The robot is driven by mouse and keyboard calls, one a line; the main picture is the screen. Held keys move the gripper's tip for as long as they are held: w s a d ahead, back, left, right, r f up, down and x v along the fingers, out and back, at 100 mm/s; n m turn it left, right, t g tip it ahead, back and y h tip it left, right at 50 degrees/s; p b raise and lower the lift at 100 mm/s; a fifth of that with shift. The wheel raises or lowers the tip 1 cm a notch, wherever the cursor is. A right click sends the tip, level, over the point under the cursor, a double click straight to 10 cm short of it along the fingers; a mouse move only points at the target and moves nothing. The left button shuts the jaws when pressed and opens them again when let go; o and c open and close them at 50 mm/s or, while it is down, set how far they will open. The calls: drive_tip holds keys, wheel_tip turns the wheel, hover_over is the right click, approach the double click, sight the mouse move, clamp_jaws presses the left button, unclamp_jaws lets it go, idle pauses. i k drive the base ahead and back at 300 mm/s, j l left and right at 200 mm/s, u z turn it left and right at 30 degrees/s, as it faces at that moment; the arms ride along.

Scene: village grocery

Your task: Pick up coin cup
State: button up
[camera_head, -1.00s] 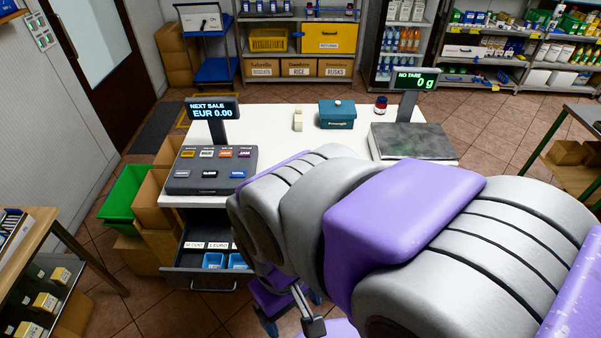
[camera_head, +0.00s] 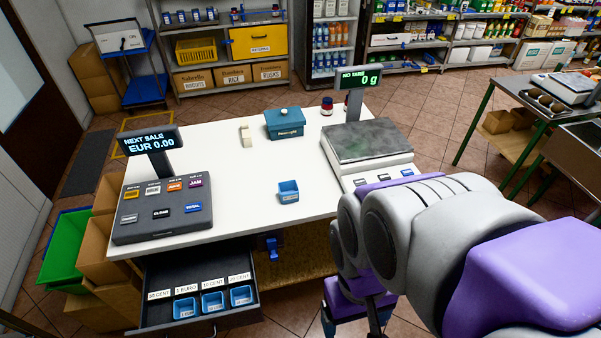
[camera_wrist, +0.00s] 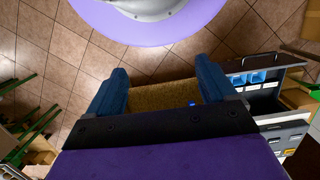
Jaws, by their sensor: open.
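A small open blue coin cup (camera_head: 288,191) with a label on its front stands upright on the white counter (camera_head: 235,205), right of the keypad. The drawer also shows at the wrist view's right (camera_wrist: 262,90).
A keypad with a price display (camera_head: 162,205) stands left of the cup. A scale (camera_head: 367,145) stands right of it, and a teal box (camera_head: 284,123) behind. The open drawer juts out at the front left. A green crate (camera_head: 68,248) stands left of the counter.

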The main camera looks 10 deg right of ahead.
sight(288, 190)
drive_tip(key=i+l, duration=0.1)
drive_tip(key=l, duration=0.4)
drive_tip(key=i+l, duration=0.1)
drive_tip(key=l, duration=0.35)
drive_tip(key=i+l+u, duration=0.1)
drive_tip(key=l, duration=0.4)
drive_tip(key=i+l, duration=0.1)
drive_tip(key=l, duration=0.35)
drive_tip(key=l+u, duration=0.2)
drive_tip(key=u, duration=1.45)
